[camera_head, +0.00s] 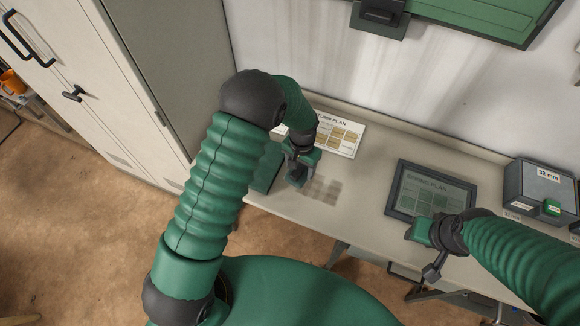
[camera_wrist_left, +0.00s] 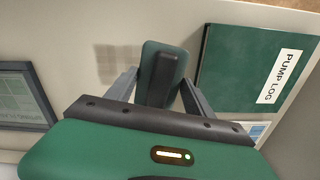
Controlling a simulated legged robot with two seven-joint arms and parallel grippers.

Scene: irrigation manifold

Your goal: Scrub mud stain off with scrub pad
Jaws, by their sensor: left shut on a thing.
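The mud stain (camera_head: 325,189) is a faint brownish, blocky patch on the pale bench top. It also shows in the left wrist view (camera_wrist_left: 112,62). The scrub pad (camera_wrist_left: 150,60) is a green block with a dark grip along its middle. My left gripper (camera_wrist_left: 160,92) is shut on that grip, and the pad is beside the stain. In the head view my left gripper (camera_head: 299,172) is just left of the stain and mostly hides the pad. Whether the pad touches the bench is unclear. My right gripper (camera_head: 432,268) is near the bench's front edge, its jaw opening unclear.
The green pump log (camera_wrist_left: 250,70) lies close beside the pad. A printed plan sheet (camera_head: 347,136) lies behind the gripper. A dark-framed plan board (camera_head: 432,188) lies right of the stain. A grey 32 mm box (camera_head: 540,186) stands farther right. A tall cabinet (camera_head: 180,60) borders the left.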

